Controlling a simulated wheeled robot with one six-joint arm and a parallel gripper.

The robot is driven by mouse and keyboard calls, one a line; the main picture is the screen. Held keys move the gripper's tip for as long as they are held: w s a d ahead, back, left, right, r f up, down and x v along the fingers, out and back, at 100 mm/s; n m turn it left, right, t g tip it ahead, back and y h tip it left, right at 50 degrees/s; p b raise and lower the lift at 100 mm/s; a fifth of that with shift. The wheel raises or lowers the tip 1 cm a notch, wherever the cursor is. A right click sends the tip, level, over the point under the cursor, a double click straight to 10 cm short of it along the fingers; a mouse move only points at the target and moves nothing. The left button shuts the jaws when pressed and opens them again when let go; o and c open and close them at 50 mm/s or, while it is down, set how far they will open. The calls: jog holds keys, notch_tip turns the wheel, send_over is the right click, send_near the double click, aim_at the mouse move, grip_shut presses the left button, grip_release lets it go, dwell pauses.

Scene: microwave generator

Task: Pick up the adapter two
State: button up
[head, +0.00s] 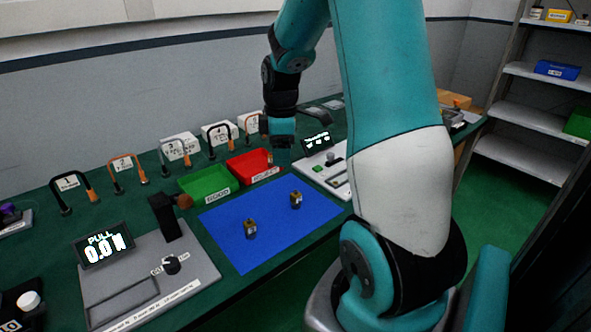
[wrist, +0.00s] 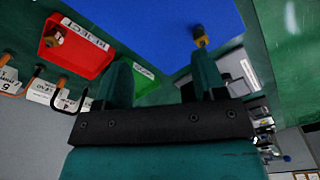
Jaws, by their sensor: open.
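Two small brass-and-dark adapters stand on the blue mat in the head view, one nearer the middle (head: 249,229) and one further right (head: 295,199). I cannot read a number on either, so I cannot tell which is adapter two. In the wrist view one adapter (wrist: 200,38) shows on the blue mat, ahead of the finger on the picture's right. My gripper (head: 282,152) hangs near the red tray, behind the mat. Its two teal fingers (wrist: 163,78) are apart with nothing held between them.
The blue mat (head: 257,257) lies on the green table. A red tray (head: 241,164) with a brass piece (wrist: 54,36) in it and a green tray (head: 203,180) stand behind it. A pull-test device (head: 200,262) is at left, another device (head: 311,171) at right. Numbered hooked stands line the back.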

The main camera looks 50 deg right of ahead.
jog(key=p, duration=0.1)
send_over(296, 191)
notch_tip(296, 191, down, 10)
jog(key=shift+f+p, duration=0.1)
jog(key=shift+p, duration=0.75)
jog(key=shift+f+p, duration=1)
jog(key=shift+f, duration=2.2)
jog(key=c, duration=1)
jog(key=shift+w+r, duration=0.1)
jog(key=shift+r, duration=0.05)
